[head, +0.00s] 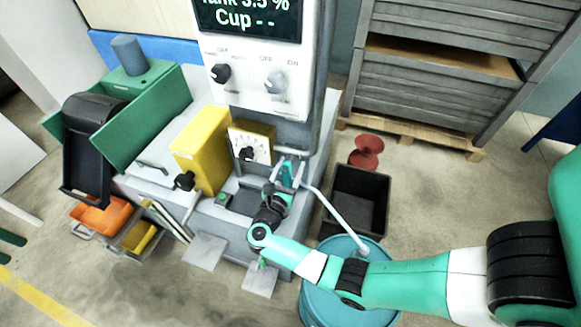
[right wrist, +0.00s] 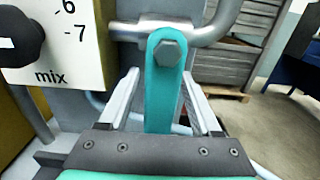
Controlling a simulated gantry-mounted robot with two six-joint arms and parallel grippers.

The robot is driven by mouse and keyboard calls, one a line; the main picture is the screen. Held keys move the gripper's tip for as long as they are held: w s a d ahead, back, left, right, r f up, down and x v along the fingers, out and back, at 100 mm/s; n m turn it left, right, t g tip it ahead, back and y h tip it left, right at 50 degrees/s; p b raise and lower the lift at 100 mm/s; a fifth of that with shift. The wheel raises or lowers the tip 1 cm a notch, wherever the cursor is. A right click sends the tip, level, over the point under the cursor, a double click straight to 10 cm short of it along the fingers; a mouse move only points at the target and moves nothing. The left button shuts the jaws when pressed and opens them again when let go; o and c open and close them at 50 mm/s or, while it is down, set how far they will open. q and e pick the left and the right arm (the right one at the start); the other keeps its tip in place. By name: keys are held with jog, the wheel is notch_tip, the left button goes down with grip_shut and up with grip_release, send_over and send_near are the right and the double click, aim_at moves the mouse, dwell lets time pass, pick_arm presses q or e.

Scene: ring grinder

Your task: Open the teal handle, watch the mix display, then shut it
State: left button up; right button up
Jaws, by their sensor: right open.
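The teal handle (right wrist: 165,88) hangs down from a bolt on a grey pipe in the right wrist view. In the head view the handle (head: 286,172) is small and partly hidden by my gripper. My right gripper (right wrist: 160,76) is open, with one finger on each side of the handle and gaps visible between. It also shows in the head view (head: 285,174), at the front of the machine. The display (head: 250,18) reads "Tank 3.5 %" and "Cup --"; its top is cut off. A white dial plate (right wrist: 70,45) marked "mix" is left of the handle. My left gripper is out of view.
A yellow box (head: 203,148) and a dial (head: 248,150) sit left of the gripper. A black bin (head: 357,203), a red spool (head: 366,150) and a teal drum (head: 325,310) stand to the right. A white hose (head: 338,214) runs to the drum.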

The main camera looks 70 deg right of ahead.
jog(key=shift+d, duration=0.1)
grip_shut()
dwell(0.3)
dwell(1.1)
